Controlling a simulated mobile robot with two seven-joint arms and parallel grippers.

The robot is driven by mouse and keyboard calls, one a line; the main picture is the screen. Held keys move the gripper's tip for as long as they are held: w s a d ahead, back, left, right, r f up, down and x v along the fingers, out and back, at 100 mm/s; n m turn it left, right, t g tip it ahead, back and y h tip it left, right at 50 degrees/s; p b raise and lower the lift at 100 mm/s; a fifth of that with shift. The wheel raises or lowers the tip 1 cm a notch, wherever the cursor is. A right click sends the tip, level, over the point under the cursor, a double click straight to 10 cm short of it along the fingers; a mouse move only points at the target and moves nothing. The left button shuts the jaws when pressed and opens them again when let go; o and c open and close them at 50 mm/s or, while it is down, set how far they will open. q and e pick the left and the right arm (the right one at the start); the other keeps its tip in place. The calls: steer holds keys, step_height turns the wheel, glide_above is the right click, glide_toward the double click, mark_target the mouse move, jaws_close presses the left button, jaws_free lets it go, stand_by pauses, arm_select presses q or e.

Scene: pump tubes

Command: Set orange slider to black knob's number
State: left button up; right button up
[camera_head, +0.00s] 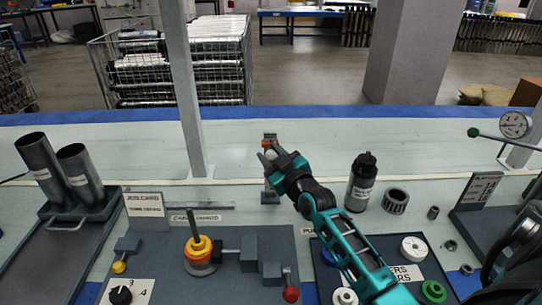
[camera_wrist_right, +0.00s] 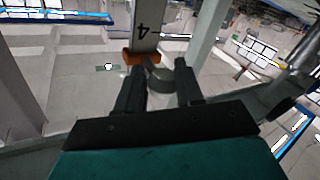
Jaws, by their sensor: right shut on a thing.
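The orange slider (camera_head: 268,144) sits high on an upright grey post (camera_head: 270,190) behind the workbench panels. My right gripper (camera_head: 269,156) reaches it from the right. In the right wrist view the orange slider (camera_wrist_right: 131,58) is a band around a pale scale strip (camera_wrist_right: 145,22). My right gripper (camera_wrist_right: 161,78) is shut on the slider's grey grip. A 4 and a tick line show on the strip near the band. The black knob (camera_head: 121,295) is at the bottom left on a white plate showing 3 and 4. Its pointer is too small to read. My left gripper is out of view.
A black bottle (camera_head: 361,184) and a grey ring (camera_head: 396,201) stand right of my right arm. A panel with orange and yellow rings (camera_head: 202,258) and a red-knobbed lever (camera_head: 291,294) lies in front. A grey column (camera_head: 188,90) rises left of the post.

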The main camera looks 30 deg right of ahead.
steer(key=shift+a+f, duration=0.1)
steer(key=shift+a, duration=0.1)
jaws_close()
steer(key=shift+f, duration=0.15)
step_height(320, 180, down, 8)
steer(key=b, duration=0.4)
steer(key=shift+a, duration=0.1)
steer(key=o, duration=0.8)
jaws_free()
steer(key=shift+o, duration=0.8)
steer(key=shift+r, duration=0.2)
